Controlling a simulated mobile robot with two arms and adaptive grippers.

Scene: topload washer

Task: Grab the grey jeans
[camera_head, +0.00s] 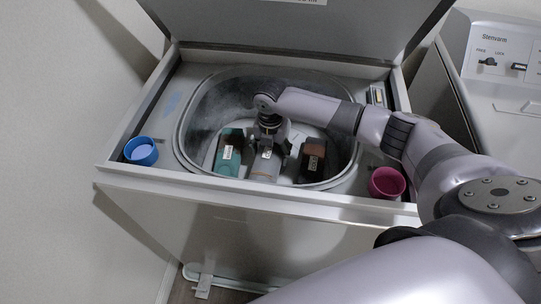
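The opening of a topload washer (330,205) shows several small items with white tags. The grey one (264,168), which I take for the grey jeans, is in the middle of the tub, between a teal item (228,158) and a dark brown item (313,165). My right gripper (268,146) points down into the tub at the far end of the grey item. The gripper hides that end, and its fingers are too small and dark to tell open from shut or whether they touch the item. My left gripper is not in view.
The washer lid (290,25) stands open at the back. A blue cup (141,151) is on the left of the washer's top and a magenta cup (387,183) on the right, close to my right arm. Another machine with a control panel (503,52) stands at the right.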

